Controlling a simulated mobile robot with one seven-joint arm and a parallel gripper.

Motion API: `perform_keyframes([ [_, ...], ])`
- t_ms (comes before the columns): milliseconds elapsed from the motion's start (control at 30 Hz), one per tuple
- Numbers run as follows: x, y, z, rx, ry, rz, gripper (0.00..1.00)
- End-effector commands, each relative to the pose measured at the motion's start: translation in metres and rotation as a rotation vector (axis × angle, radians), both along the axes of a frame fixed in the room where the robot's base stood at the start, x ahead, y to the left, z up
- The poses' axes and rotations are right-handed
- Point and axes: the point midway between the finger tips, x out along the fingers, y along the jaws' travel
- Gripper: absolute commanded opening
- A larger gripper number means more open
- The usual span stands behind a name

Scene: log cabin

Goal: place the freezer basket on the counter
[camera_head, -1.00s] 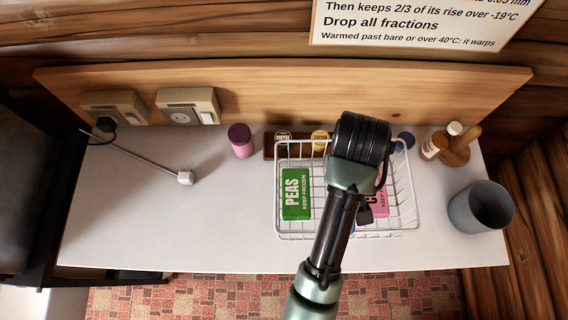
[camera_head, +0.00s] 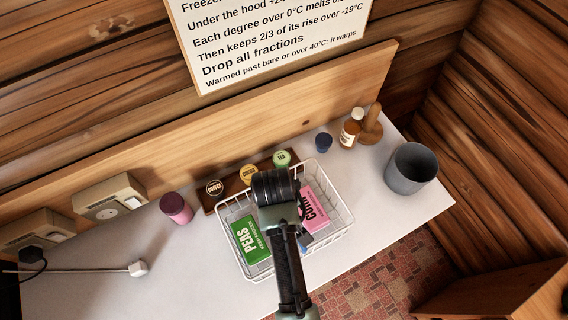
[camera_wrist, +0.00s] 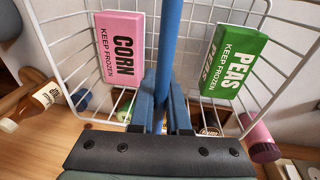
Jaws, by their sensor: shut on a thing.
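The white wire freezer basket (camera_head: 347,208) is over the counter (camera_head: 130,285), in front of a row of tins. I cannot tell whether its bottom touches the surface. It holds a green peas box (camera_head: 250,240) on the left and a pink corn box (camera_head: 318,208) on the right. In the wrist view the peas box (camera_wrist: 234,62) and the corn box (camera_wrist: 120,48) sit on opposite sides of a blue bar (camera_wrist: 168,45). My gripper (camera_wrist: 163,104) is shut on this bar at the basket. My arm hides the middle of the basket in the head view.
A pink jar (camera_head: 176,208) and a wooden tray of tins (camera_head: 231,194) stand behind the basket. A blue jar (camera_head: 323,142), a bottle (camera_head: 351,130) and a grey cup (camera_head: 409,168) are to the right. A white-tipped probe (camera_head: 138,268) lies left. Counter is clear at front left.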

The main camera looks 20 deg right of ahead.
Motion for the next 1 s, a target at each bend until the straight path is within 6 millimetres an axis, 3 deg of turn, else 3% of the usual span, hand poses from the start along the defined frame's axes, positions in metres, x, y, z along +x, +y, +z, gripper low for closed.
perform_keyframes([
  [200, 0.002, -0.001, -0.018, -0.002, -0.005, -0.001, 0.00],
  [433, 0.002, -0.001, -0.019, -0.002, -0.005, 0.000, 0.00],
  [467, 0.000, 0.000, -0.020, 0.000, -0.001, 0.000, 0.16],
  [633, 0.000, 0.000, -0.020, 0.000, -0.001, 0.000, 0.44],
  [1000, 0.001, 0.000, -0.015, -0.001, -0.004, 0.000, 0.44],
])
